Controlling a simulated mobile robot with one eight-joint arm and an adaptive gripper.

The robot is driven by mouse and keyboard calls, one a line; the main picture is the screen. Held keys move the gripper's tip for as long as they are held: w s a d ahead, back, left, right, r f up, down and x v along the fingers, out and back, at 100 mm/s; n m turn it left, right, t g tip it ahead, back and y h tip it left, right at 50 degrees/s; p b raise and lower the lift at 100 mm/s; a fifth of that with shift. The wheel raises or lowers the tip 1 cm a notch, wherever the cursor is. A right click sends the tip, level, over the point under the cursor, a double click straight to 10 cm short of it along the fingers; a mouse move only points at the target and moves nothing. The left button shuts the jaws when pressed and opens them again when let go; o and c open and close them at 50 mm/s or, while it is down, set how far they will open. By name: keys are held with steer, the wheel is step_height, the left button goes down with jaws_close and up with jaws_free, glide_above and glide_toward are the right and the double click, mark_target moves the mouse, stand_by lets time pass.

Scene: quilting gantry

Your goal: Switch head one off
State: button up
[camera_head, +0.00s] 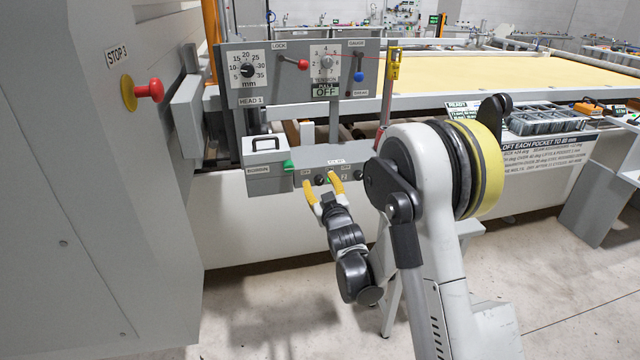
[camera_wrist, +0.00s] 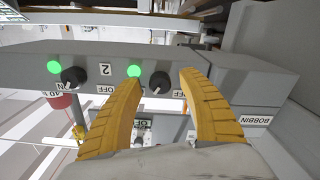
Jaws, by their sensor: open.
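My gripper (camera_head: 321,184) is open at the front of a grey switch box (camera_head: 308,169) below the HEAD 1 panel. In the wrist view, which appears upside down, my two yellow fingers (camera_wrist: 160,78) stand on either side of a black rotary knob (camera_wrist: 160,83). I cannot tell whether they touch it. A green lamp (camera_wrist: 134,71) beside this knob is lit. Its number label is hidden; OFF lettering shows partly behind a finger. The other black knob (camera_wrist: 74,77), near the label 2, has its own lit green lamp (camera_wrist: 54,67).
A grey BOBBIN box (camera_head: 268,178) adjoins the switch box at left. Above is the HEAD 1 panel (camera_head: 290,85) with dials and levers. A red STOP 3 button (camera_head: 151,90) projects from the left cabinet. A yellow quilting bed (camera_head: 500,75) lies behind.

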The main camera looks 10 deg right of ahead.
jaws_close()
steer(key=shift+n, duration=0.3)
steer(key=n+b, duration=0.2)
steer(key=n, duration=0.3)
steer(key=shift+f+n, duration=0.1)
steer(key=shift+n, duration=0.2)
steer(key=n+b, duration=0.1)
steer(key=n, duration=0.4)
steer(key=shift+n+b, duration=0.3)
steer(key=shift+b, duration=0.1)
jaws_free()
